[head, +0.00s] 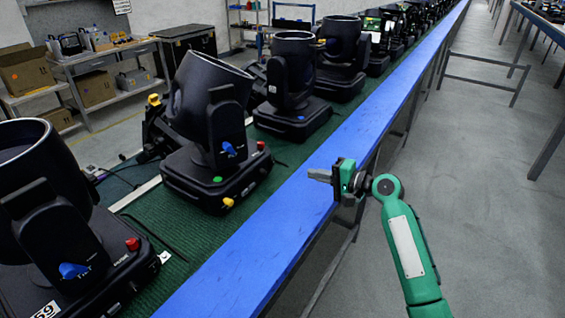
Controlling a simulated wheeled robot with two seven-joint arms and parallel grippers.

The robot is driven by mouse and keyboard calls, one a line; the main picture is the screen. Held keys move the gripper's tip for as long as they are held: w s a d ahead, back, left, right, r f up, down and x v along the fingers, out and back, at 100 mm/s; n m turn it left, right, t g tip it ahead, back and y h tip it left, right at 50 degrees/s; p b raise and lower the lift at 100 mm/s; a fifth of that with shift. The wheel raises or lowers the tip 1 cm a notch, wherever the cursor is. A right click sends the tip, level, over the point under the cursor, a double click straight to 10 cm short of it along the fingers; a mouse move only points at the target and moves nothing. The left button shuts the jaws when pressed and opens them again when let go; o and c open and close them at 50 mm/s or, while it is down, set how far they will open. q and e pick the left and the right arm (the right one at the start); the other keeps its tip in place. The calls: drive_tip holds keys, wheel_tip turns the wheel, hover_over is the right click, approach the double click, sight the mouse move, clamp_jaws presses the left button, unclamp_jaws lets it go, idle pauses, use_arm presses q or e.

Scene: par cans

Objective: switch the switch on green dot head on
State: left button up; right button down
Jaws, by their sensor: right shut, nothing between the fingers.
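The green dot head is a black moving-head lamp (207,100) on the green mat, its barrel tilted up. The green dot (217,180) is on the front of its base. A blue knob (228,149) is on its yoke; a red part (261,146) and a yellow part (228,202) are on its base. I cannot tell from here which is the switch or its position. My right gripper (319,175) is shut and empty over the blue edge, right of this base and apart from it, pointing left. My left gripper is not in view.
A nearer black head (45,190) stands at the lower left, with a red part and blue knob. Another head (293,80) stands behind, with more in a row beyond. The blue table edge (270,235) runs along the right side, clear. Shelves with boxes (25,70) stand at left.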

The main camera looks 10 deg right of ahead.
sight(273, 161)
drive_tip(key=p+x, duration=0.1)
drive_tip(key=x, duration=0.2)
drive_tip(key=p+x, duration=0.1)
drive_tip(key=x, duration=0.3)
drive_tip(key=r+x, duration=0.1)
drive_tip(key=x, duration=0.3)
drive_tip(key=shift+w+a+p, duration=0.1)
drive_tip(key=shift+w+p, duration=0.05)
drive_tip(key=shift+p, duration=0.25)
drive_tip(key=shift+r, duration=0.1)
drive_tip(key=shift+r+p, duration=0.15)
drive_tip(key=shift+p, duration=0.25)
drive_tip(key=shift+w+a+r+g+h+p, duration=0.25)
drive_tip(key=shift+r+g+h+p, duration=0.15)
drive_tip(key=shift+p, duration=0.75)
drive_tip(key=shift+f+b, duration=0.35)
drive_tip(key=shift+f, duration=0.1)
